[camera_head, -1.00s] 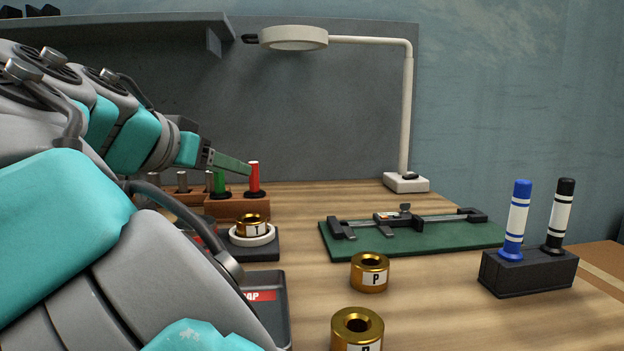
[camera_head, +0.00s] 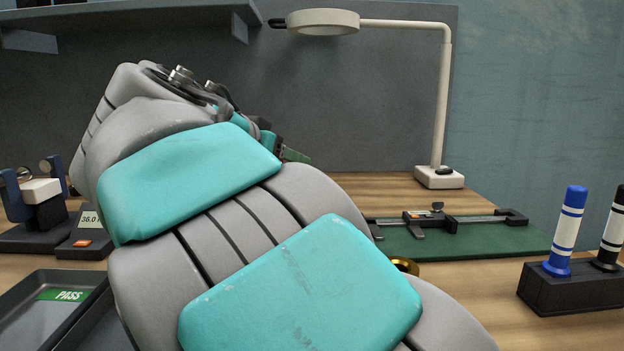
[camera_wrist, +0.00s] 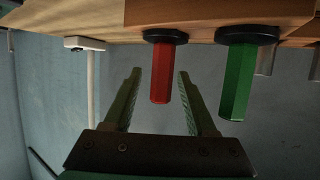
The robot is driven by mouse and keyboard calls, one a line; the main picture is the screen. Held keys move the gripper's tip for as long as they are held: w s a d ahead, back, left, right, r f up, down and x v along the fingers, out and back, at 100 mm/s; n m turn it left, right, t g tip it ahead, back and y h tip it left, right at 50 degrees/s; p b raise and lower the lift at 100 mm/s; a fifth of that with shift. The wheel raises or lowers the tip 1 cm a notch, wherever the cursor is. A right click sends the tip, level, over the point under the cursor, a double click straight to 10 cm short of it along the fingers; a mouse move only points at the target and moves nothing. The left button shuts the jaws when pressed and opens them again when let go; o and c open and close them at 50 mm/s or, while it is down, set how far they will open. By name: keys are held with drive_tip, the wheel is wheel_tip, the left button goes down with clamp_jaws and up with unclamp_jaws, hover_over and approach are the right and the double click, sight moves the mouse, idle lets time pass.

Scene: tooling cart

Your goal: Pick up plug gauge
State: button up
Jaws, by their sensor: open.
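The wrist view is upside down. In it a red-handled plug gauge (camera_wrist: 160,80) and a green-handled plug gauge (camera_wrist: 237,82) stand in dark round collars on a wooden block (camera_wrist: 200,14). My gripper (camera_wrist: 158,76) is open and empty. The red handle shows between its two fingers, closer to the right one; I cannot tell how deep it is between them. The green handle is outside the fingers, to the right. In the head view a green finger of my gripper (camera_head: 294,155) shows behind my arm. The gauges and block are hidden there by my arm.
A magnifier lamp (camera_head: 438,177) stands at the back. A caliper (camera_head: 440,222) lies on a green mat (camera_head: 470,243). A marker holder (camera_head: 570,287) is at the right. A PASS tray (camera_head: 20,310) and a display unit (camera_head: 88,232) are at the left.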

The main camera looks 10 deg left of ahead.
drive_tip(key=shift+w+f, duration=0.1)
drive_tip(key=shift+w, duration=0.1)
clamp_jaws()
idle(0.3)
idle(0.3)
